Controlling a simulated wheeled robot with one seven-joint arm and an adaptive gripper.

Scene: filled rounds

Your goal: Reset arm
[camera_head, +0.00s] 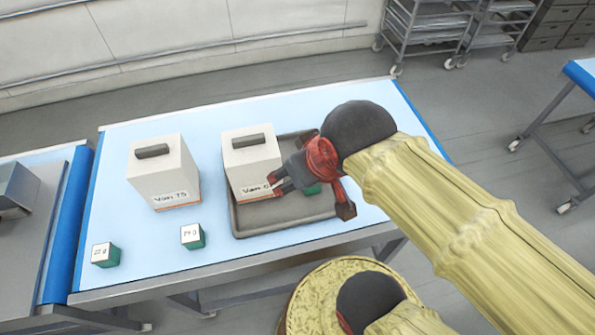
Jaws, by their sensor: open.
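My gripper (278,184) is open in front of the right white box, at its lower right side, above a grey tray (262,228). My arm comes in from the lower right. A green block (312,189) shows partly behind my gripper, over the tray; most of it is hidden, and I cannot tell whether the fingers touch it. The right white box (250,157), with a dark handle and a "Van" label partly covered by my gripper, stands on the tray.
A second white box (162,168) stands left of the tray on the light blue table (140,248). Two green blocks with white labelled faces, one (193,236) and another (106,255), sit near the front edge. Wheeled racks (432,30) stand at the back right.

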